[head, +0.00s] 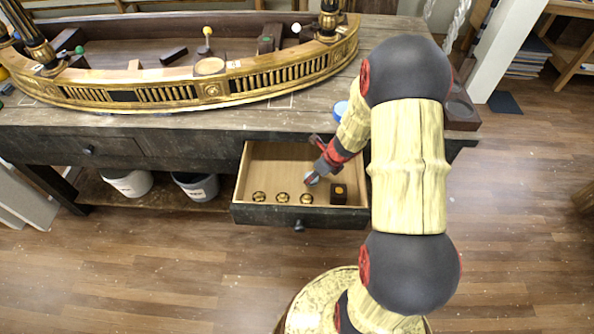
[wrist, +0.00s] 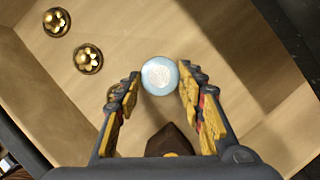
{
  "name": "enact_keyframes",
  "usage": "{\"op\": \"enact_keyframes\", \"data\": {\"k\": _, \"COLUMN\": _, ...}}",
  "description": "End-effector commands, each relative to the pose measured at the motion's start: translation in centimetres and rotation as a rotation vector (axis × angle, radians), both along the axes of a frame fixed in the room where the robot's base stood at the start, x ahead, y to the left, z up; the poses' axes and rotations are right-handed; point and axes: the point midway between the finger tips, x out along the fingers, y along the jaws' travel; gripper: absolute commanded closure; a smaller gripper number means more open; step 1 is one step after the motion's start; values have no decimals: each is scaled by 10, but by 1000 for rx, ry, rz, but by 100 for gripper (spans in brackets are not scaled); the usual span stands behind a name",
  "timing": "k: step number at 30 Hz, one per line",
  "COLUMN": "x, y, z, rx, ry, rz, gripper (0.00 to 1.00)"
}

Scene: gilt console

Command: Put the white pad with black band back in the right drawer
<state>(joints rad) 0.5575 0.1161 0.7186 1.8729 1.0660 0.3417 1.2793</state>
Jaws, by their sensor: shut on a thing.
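A pale round pad (wrist: 160,75), whitish on top with a bluish rim, is between my fingertips in the wrist view. In the head view it shows as a small light disc (head: 311,178) at my gripper (head: 315,173). I cannot make out a black band on it. My gripper is shut on this pad, inside the open right drawer (head: 300,215), over its wooden floor. In the wrist view my fingers (wrist: 158,85) flank the pad on both sides. I cannot tell whether the pad touches the drawer floor.
Several brass flower-like knobs (head: 259,197) stand along the drawer's front. A dark block with a yellow spot (head: 338,193) is at its front right. The gilt console (head: 200,92) stands on the table above. Two bins (head: 195,187) stand below left.

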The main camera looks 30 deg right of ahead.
Motion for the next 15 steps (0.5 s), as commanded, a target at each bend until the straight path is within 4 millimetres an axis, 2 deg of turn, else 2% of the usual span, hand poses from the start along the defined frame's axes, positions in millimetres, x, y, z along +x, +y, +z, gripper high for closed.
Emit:
{"op": "enact_keyframes", "data": {"k": 3, "x": 23, "y": 7, "z": 1, "rx": -1, "ry": -1, "rz": 5, "gripper": 81}}
{"op": "enact_keyframes", "data": {"k": 11, "x": 43, "y": 14, "z": 3, "rx": 0, "ry": -1, "rz": 2, "gripper": 81}}
{"op": "enact_keyframes", "data": {"k": 15, "x": 65, "y": 21, "z": 2, "rx": -1, "ry": -1, "rz": 5, "gripper": 81}}
